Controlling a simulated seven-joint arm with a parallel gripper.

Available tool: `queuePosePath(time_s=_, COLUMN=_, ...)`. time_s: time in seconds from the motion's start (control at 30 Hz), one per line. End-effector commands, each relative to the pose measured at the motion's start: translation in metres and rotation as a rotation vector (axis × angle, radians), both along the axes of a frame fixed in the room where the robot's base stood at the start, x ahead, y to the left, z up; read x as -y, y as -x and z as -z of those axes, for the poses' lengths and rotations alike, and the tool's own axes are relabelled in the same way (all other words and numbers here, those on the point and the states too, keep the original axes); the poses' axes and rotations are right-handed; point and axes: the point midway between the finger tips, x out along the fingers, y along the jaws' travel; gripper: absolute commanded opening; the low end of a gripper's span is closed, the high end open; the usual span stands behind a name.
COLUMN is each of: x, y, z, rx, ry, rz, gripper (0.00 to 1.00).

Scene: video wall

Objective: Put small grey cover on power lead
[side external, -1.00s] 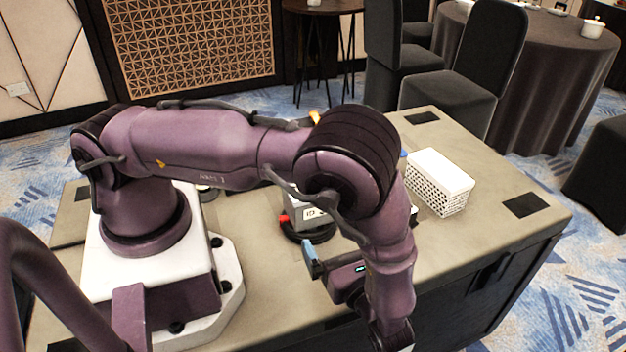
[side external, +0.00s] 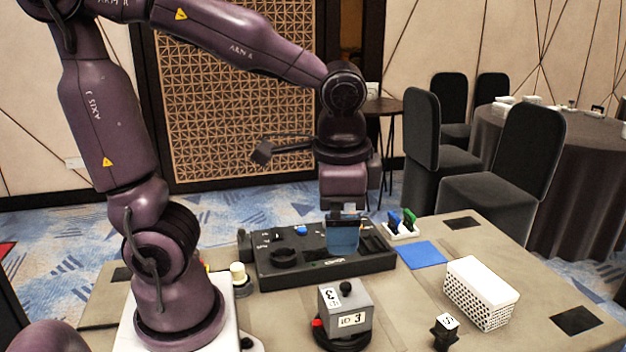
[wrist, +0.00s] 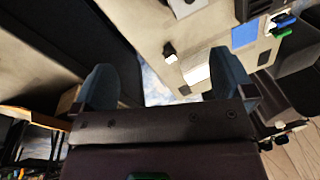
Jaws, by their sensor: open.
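A small grey box-shaped cover (side external: 358,322) with a black knob on top and white "3" labels sits at the front middle of the table. A dark ring-like part with a red end (side external: 317,323) shows around its foot; I cannot tell whether this is the power lead. My gripper (side external: 343,250) has blue fingers and hangs over or in front of the black panel, behind the cover and above its height. In the wrist view my gripper's fingers (wrist: 162,72) are wide apart with nothing between them. The cover is not clearly visible there.
The black panel (side external: 375,263) stands at the table's back. A small black piece with a white label (side external: 445,333) is at front right. A white perforated basket (side external: 481,293), blue mat (side external: 421,255) and white holder with blue and green pieces (side external: 402,231) are right. A cream knob (side external: 238,273) stands left.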

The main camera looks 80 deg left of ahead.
Motion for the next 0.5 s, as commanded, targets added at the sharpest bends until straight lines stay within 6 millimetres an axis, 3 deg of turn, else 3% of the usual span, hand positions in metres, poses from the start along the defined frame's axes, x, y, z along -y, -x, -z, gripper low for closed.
queuePosePath(time_s=0.2, x=-0.009, y=0.026, z=-0.034, rx=0.308, ry=0.158, rz=-0.178, gripper=1.0)
queuePosePath(time_s=0.5, x=-0.01, y=0.036, z=-0.046, rx=0.439, ry=0.217, rz=-0.247, gripper=1.0)
